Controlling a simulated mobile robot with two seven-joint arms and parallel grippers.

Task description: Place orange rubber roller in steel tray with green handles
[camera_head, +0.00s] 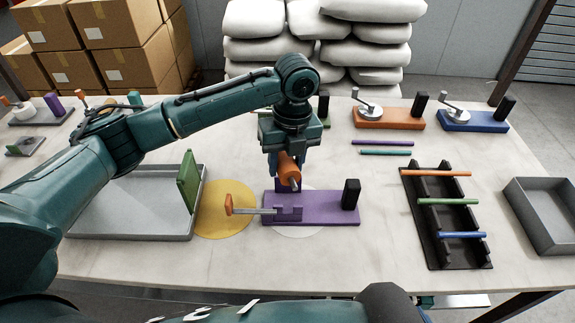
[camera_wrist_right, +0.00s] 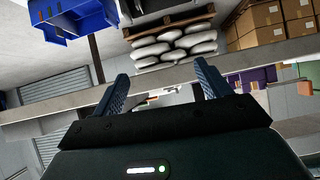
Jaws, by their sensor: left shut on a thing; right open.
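The orange rubber roller (camera_head: 289,168) is held in my left gripper (camera_head: 287,176), which is shut on it and points down above the purple fixture (camera_head: 330,208). Whether the roller touches the fixture cannot be told. The steel tray (camera_head: 128,237) is at the left of the table, partly hidden by my left arm. One green handle (camera_head: 188,181) stands up at its right side; any other is hidden. My right gripper (camera_wrist_right: 163,90) is open and empty in the right wrist view, its two fingers wide apart.
A yellow disc (camera_head: 225,220) lies between tray and fixture. A black rack (camera_head: 432,240) with coloured rods and a grey bin (camera_head: 550,210) are at the right. Orange (camera_head: 385,119) and blue (camera_head: 470,122) crank fixtures stand at the back. The front table strip is clear.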

